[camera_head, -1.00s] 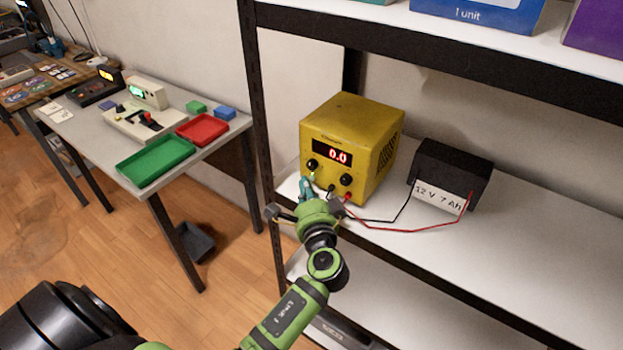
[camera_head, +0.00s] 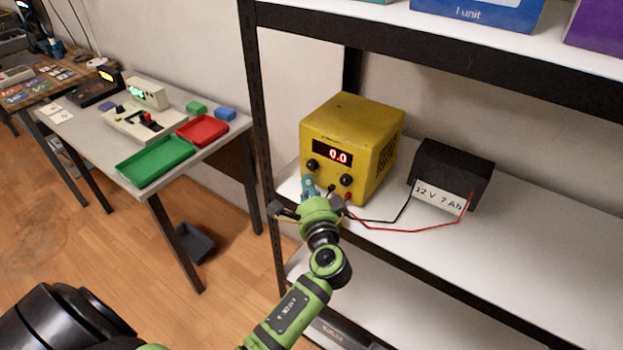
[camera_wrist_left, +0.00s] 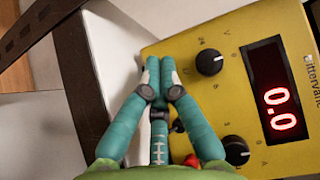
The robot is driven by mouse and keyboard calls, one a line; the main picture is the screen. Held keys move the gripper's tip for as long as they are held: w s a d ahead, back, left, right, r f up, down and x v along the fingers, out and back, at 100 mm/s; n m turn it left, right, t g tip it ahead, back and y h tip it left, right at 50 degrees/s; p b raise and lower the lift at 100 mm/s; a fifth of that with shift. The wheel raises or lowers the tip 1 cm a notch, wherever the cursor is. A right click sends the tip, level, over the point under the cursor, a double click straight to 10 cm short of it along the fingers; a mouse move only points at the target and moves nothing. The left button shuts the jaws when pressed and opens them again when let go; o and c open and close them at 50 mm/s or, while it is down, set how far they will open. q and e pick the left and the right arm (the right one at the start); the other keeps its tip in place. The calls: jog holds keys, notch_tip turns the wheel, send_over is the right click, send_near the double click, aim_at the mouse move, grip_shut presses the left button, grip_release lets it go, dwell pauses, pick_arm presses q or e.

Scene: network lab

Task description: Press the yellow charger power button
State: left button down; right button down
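The yellow charger (camera_head: 375,130) stands on the middle shelf, with a red display reading 0.0 and two black knobs on its front. It also fills the right side of the left wrist view (camera_wrist_left: 215,25). My left gripper (camera_head: 308,184) is at the lower left of the charger's front. In the left wrist view its teal fingers (camera_wrist_left: 159,66) are together with nothing between them, their tips over the panel's edge beside a knob. I cannot tell whether they touch the panel. The power button is not visible; the fingers cover part of the panel. My right gripper is not in view.
A black 12 V 7 Ah battery (camera_head: 453,170) sits right of the charger, with black and red leads running toward the charger's front. A dark shelf post (camera_head: 262,130) stands to the left. The white shelf (camera_head: 540,215) is clear at the right.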

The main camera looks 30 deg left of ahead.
pick_arm(q)
jog(key=shift+s, duration=0.75)
jog(key=shift+s+a+p, duration=0.15)
jog(key=shift+s+p, duration=0.15)
jog(key=shift+s, duration=0.95)
jog(key=shift+s+a+p, duration=0.1)
jog(key=shift+s+p, duration=0.2)
jog(key=shift+s, duration=0.9)
